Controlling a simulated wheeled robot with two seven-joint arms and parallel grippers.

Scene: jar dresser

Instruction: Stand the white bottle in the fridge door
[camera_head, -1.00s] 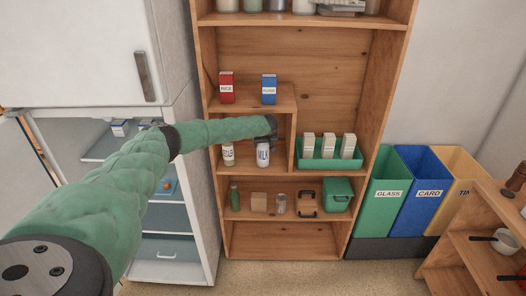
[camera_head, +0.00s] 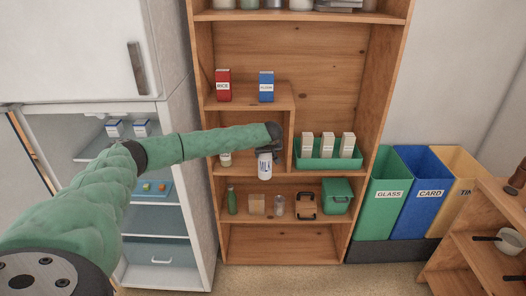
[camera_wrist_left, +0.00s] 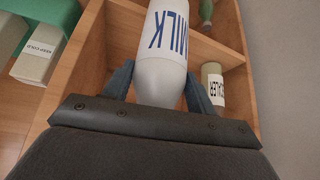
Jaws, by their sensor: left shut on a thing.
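The white bottle (camera_head: 264,166), labelled MILK, is held by my left gripper (camera_head: 270,146) in front of the middle shelf of the wooden bookcase. In the left wrist view the white bottle (camera_wrist_left: 163,50) lies between the two fingers of the left gripper (camera_wrist_left: 160,88), which is shut on it. The open fridge (camera_head: 165,218) stands at the left, partly hidden by my left arm. A pale panel at the far left edge looks like its open door (camera_head: 14,172); its racks cannot be made out. My right gripper is not in view.
A labelled jar (camera_head: 225,159) stands left of the bottle on the bookcase (camera_head: 310,58). A green tray (camera_head: 318,160) with white cartons is to the right. Small boxes (camera_head: 128,129) are inside the fridge. Recycling bins (camera_head: 390,200) stand at the right.

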